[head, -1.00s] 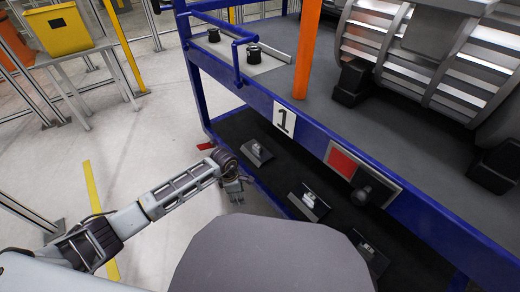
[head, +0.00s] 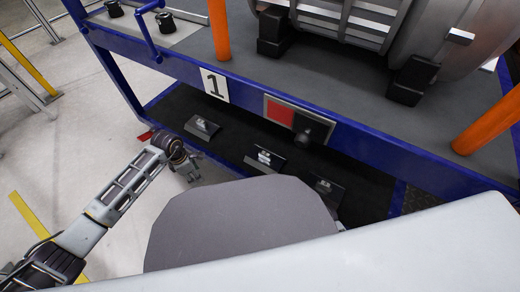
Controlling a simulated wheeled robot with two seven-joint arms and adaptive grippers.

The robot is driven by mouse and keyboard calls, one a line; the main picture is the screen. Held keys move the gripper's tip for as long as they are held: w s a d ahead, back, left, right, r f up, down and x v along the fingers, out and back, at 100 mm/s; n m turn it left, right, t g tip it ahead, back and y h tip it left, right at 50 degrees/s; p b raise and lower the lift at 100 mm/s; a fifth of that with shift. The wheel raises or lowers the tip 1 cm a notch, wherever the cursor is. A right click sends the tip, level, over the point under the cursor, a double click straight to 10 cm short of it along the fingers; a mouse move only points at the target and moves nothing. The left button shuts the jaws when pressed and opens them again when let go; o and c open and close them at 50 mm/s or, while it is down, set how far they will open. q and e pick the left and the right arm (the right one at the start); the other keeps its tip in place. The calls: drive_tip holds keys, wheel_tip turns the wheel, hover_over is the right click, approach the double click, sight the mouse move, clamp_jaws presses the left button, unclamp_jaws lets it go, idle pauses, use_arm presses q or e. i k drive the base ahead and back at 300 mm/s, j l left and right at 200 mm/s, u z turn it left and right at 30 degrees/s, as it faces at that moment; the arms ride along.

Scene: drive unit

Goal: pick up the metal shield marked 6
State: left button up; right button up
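No mark 6 is readable in the head view, so I cannot tell which part is the metal shield marked 6. A large silver ribbed metal unit (head: 350,22) sits on the cart's upper deck, cut off by the top edge. Three dark pieces with small light metal parts lie on the black lower shelf: a left one (head: 202,128), a middle one (head: 265,160) and a right one (head: 326,187), partly hidden. My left gripper (head: 190,174) is just outside the shelf's left end, apart from these pieces; its fingers are too small to read. My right gripper is not in view.
The blue-framed cart (head: 240,90) carries a label 1 (head: 214,84) and a red-and-grey panel (head: 298,120) with a black knob. Orange posts (head: 219,28) rise from its deck. Black knobs (head: 165,22) stand at its left end. Clear floor (head: 75,130) lies to the left.

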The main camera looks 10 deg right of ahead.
sight(268, 161)
drive_tip(key=i+j+z, duration=0.1)
drive_tip(key=z, duration=0.35)
drive_tip(key=i+j+z, duration=0.1)
drive_tip(key=j+z, duration=0.15)
drive_tip(key=z, duration=0.2)
drive_tip(key=j+z, duration=0.2)
drive_tip(key=z, duration=0.25)
